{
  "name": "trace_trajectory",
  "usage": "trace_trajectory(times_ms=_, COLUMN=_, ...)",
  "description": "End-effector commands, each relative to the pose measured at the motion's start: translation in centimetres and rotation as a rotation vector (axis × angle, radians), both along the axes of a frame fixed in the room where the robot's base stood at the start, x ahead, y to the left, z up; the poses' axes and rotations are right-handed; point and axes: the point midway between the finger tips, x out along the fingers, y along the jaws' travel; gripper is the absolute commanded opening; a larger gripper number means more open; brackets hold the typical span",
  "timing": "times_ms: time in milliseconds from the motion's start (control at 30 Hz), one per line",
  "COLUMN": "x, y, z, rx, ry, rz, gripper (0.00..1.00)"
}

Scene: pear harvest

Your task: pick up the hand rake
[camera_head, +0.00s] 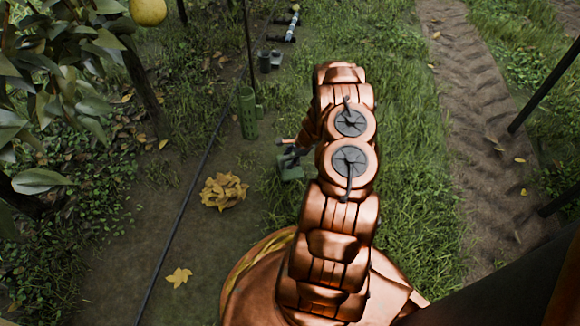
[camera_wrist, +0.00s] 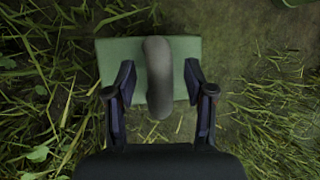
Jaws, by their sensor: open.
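A dark grey, rounded handle (camera_wrist: 158,85), which looks like that of the hand rake, rises toward the camera in the wrist view. It stands over a green block (camera_wrist: 118,52). The rake's head cannot be made out. My gripper (camera_wrist: 159,68) is open, with one finger on each side of the handle and visible gaps on both sides. In the head view my gripper (camera_head: 289,157) is small and dark, just above the green block (camera_head: 291,172), and the handle cannot be told apart there.
A green tube (camera_head: 247,112) stands behind the block, with dark cups (camera_head: 268,61) farther back. A leaf pile (camera_head: 224,191) lies to the left on bare soil. A black hose (camera_head: 190,185) runs along the ground. A pear (camera_head: 148,11) hangs at upper left. Grass surrounds the block.

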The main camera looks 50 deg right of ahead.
Motion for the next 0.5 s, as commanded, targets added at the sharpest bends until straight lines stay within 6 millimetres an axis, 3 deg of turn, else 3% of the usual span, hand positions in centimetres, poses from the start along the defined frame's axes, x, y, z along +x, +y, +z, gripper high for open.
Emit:
trace_trajectory(times_ms=167, x=0.02, y=-0.01, z=0.09, rx=0.000, ry=0.000, rz=0.000, gripper=0.53)
trace_trajectory(times_ms=500, x=0.03, y=-0.01, z=0.09, rx=0.000, ry=0.000, rz=0.001, gripper=0.17)
